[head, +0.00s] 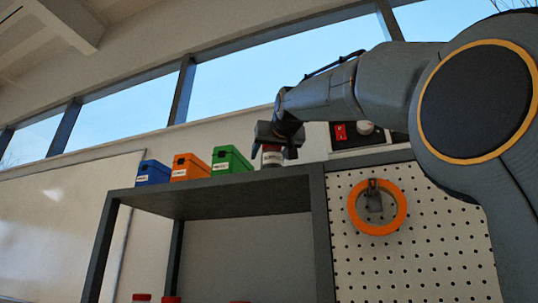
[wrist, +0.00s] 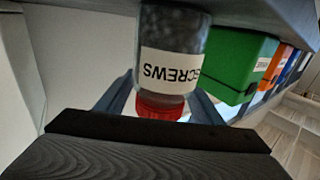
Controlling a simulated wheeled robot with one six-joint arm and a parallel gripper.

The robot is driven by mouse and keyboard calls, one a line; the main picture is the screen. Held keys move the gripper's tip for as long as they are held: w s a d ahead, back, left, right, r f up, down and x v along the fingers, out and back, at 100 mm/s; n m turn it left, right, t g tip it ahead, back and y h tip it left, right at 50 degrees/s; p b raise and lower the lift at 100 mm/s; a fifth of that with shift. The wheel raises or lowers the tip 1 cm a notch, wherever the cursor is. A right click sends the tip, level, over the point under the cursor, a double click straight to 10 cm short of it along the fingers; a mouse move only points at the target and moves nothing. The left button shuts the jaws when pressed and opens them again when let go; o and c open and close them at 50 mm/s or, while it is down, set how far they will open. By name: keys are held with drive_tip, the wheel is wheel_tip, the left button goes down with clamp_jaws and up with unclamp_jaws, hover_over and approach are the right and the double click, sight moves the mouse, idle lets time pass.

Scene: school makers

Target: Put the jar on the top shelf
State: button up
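The jar (wrist: 172,65) has a red lid, a white label reading SCREWS and dark contents; it looks upside down in the wrist view. In the head view the jar (head: 271,159) is upright at the top shelf (head: 235,190), right of the green box, and seems to rest on the board. My gripper (head: 275,150) is above and around it. In the wrist view the fingers of my gripper (wrist: 162,105) lie on either side of the lid, with a narrow gap at least on the left, so it looks open. The jar's far side is hidden.
Green (head: 231,160), orange (head: 190,167) and blue (head: 153,173) boxes stand in a row left of the jar. A pegboard (head: 415,235) with an orange ring (head: 398,218) is at right. Red-lidded items (head: 141,298) show low down. A whiteboard (head: 60,225) is at left.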

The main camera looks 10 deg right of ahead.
drive_tip(key=shift+r, duration=0.15)
drive_tip(key=s+b, duration=0.4)
drive_tip(key=s, duration=0.7)
drive_tip(key=shift+s, duration=0.5)
